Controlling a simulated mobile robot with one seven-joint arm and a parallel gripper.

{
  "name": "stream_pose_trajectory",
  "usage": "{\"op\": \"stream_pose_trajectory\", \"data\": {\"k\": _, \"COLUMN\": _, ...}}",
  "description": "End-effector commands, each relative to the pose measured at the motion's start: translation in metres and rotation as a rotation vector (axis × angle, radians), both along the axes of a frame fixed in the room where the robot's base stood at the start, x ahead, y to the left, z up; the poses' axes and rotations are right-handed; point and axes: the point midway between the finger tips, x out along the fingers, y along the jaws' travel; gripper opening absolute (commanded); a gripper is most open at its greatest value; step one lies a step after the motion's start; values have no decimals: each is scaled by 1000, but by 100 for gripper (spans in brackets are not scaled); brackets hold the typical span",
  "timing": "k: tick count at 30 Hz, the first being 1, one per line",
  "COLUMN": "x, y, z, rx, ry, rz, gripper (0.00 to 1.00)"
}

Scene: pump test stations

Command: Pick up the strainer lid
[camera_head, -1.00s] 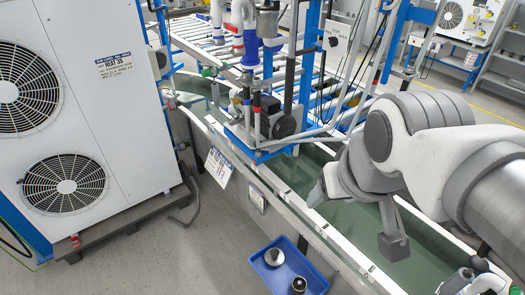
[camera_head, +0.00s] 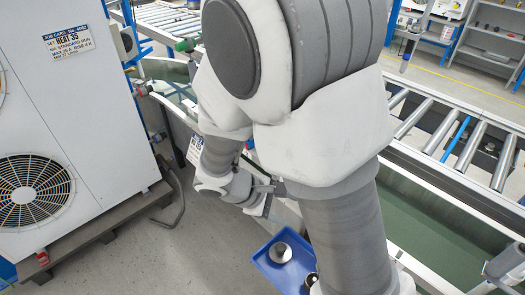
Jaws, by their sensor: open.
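A blue tray (camera_head: 268,266) sits low at the bottom middle of the head view. In it lies a round silver piece (camera_head: 281,252) with a darker middle, which may be the strainer lid. A smaller dark round piece (camera_head: 310,279) is in the tray to its right, partly hidden by my arm. My gripper (camera_head: 264,203) is above the tray in the picture, apart from the silver piece. It is open, small in view and partly covered by my wrist, and I see nothing held in it.
A white fan unit (camera_head: 60,110) stands on a dark pallet (camera_head: 95,232) at the left. A long green water trough (camera_head: 430,230) runs behind my arm, with a roller conveyor (camera_head: 450,135) beyond it. Grey floor (camera_head: 185,255) is clear between pallet and tray.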

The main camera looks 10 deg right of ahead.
Motion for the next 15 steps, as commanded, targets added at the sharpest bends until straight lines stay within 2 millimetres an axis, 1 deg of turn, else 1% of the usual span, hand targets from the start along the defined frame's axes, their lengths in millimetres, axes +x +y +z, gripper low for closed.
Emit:
{"op": "stream_pose_trajectory", "data": {"k": 1, "x": 3, "y": 6, "z": -32, "rx": -53, "ry": 32, "rz": 64, "gripper": 65}}
{"op": "stream_pose_trajectory", "data": {"k": 8, "x": 15, "y": 27, "z": -126, "rx": -269, "ry": 133, "rz": 355, "gripper": 65}}
{"op": "stream_pose_trajectory", "data": {"k": 9, "x": 16, "y": 31, "z": -143, "rx": -304, "ry": 149, "rz": 409, "gripper": 65}}
{"op": "stream_pose_trajectory", "data": {"k": 11, "x": 18, "y": 38, "z": -168, "rx": -357, "ry": 172, "rz": 489, "gripper": 65}}
{"op": "stream_pose_trajectory", "data": {"k": 12, "x": 18, "y": 41, "z": -186, "rx": -392, "ry": 189, "rz": 544, "gripper": 65}}
{"op": "stream_pose_trajectory", "data": {"k": 14, "x": 18, "y": 47, "z": -212, "rx": -443, "ry": 212, "rz": 627, "gripper": 65}}
{"op": "stream_pose_trajectory", "data": {"k": 15, "x": 18, "y": 50, "z": -230, "rx": -477, "ry": 227, "rz": 681, "gripper": 65}}
